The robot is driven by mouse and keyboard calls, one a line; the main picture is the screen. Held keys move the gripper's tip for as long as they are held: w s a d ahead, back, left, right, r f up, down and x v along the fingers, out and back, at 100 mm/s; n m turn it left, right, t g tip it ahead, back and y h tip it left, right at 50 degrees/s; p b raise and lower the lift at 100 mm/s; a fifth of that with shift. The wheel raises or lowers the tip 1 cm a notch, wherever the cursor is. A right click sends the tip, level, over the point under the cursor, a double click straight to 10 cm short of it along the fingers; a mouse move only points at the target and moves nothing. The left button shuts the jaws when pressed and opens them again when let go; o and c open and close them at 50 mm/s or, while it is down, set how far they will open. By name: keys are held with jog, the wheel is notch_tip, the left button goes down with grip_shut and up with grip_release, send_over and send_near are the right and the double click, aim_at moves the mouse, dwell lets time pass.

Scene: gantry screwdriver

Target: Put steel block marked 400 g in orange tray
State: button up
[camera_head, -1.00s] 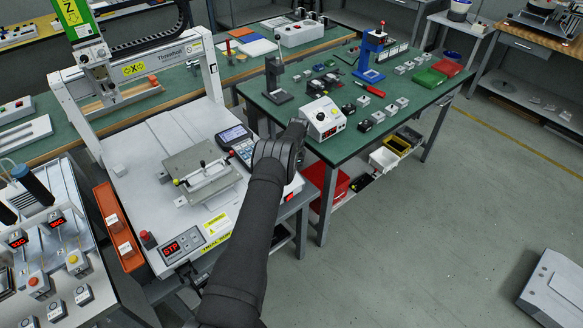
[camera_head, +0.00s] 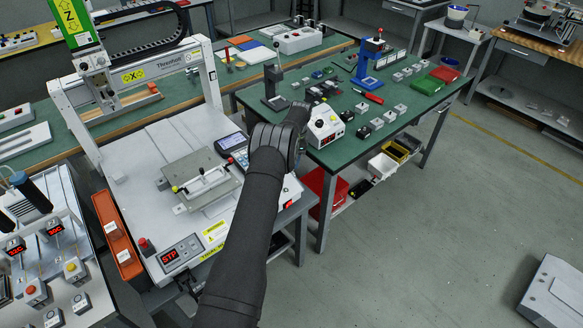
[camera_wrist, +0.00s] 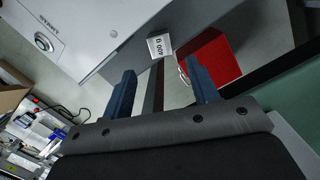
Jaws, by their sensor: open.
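In the wrist view, a small pale block (camera_wrist: 160,45) with a "400 g" label shows beyond my fingertips, at the edge of a white surface. My gripper (camera_wrist: 163,82) is open, its two dark blue fingers apart with nothing between them. The block lies ahead of the gap and apart from the fingers. In the head view, the block cannot be made out and my arm hides the fingers. The orange tray (camera_head: 103,206) lies at the left, beside the white gantry machine, with pale labelled blocks in it.
A white housing with a START button (camera_wrist: 43,42) and a red bin (camera_wrist: 212,62) show in the wrist view. In the head view, a white control box (camera_head: 325,125) stands on the green table (camera_head: 345,150) near my arm. The gantry machine (camera_head: 150,150) stands between arm and tray.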

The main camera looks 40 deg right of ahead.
jog(key=shift+o, duration=0.5)
jog(key=shift+s+d+r, duration=0.1)
jog(key=shift+d+r, duration=0.05)
jog(key=shift+r, duration=1.15)
notch_tip(320, 180, up, 6)
jog(key=a+h, duration=0.1)
jog(key=shift+g, duration=0.3)
jog(key=f, duration=1.1)
jog(key=shift+w+f, duration=0.2)
jog(key=shift+w, duration=0.2)
jog(key=shift+s+d+f, duration=0.1)
jog(key=shift+s+f, duration=0.05)
jog(key=shift+f, duration=1.2)
jog(key=shift+s+d+f, duration=0.1)
jog(key=shift+f, duration=1.2)
